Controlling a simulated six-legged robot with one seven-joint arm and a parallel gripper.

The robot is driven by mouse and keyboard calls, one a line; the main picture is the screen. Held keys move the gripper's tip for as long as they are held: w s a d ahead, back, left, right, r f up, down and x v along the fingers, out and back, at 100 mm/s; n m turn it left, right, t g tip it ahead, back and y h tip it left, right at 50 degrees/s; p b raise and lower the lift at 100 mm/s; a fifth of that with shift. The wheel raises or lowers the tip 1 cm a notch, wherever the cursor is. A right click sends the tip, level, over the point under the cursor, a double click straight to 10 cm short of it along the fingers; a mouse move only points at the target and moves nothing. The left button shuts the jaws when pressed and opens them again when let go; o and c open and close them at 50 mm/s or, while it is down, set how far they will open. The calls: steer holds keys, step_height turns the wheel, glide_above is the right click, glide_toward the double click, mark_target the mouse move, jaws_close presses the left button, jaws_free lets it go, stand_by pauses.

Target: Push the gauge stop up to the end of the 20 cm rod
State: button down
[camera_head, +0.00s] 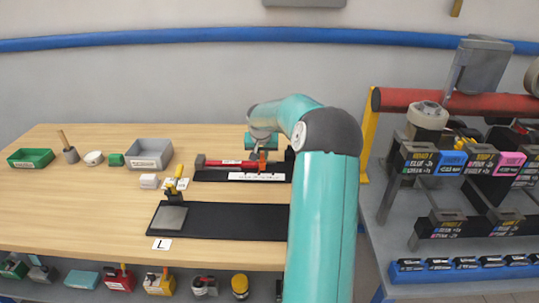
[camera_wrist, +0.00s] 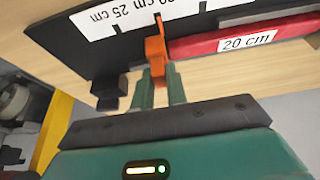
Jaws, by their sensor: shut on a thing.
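The red rod (camera_head: 228,163) lies on the black gauge board (camera_head: 212,177) towards the back of the table. In the wrist view the rod (camera_wrist: 290,32) has a white "20 cm" label. The orange gauge stop (camera_wrist: 156,48) stands at the rod's near end, beside the white scale strip (camera_wrist: 113,18). Stop and rod end look very close; I cannot tell whether they touch. My gripper (camera_wrist: 161,88) is shut on the lower part of the stop. In the head view my arm hides part of the board, and the stop (camera_head: 262,160) shows small beside the gripper.
A black mat (camera_head: 240,222) with a grey plate (camera_head: 168,219) and a yellow handle lies in front. A grey bin (camera_head: 149,153), a green tray (camera_head: 30,158) and small items stand at the left. A rack of coloured boxes (camera_head: 450,160) stands right. The table's left front is clear.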

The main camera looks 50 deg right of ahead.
steer(key=shift+w+a, duration=0.15)
steer(key=c, duration=1.4)
jaws_free()
steer(key=shift+r, duration=0.15)
steer(key=v, duration=1.3)
steer(key=shift+s+r, duration=0.2)
steer(key=shift+r, duration=0.05)
steer(key=shift+a, duration=0.15)
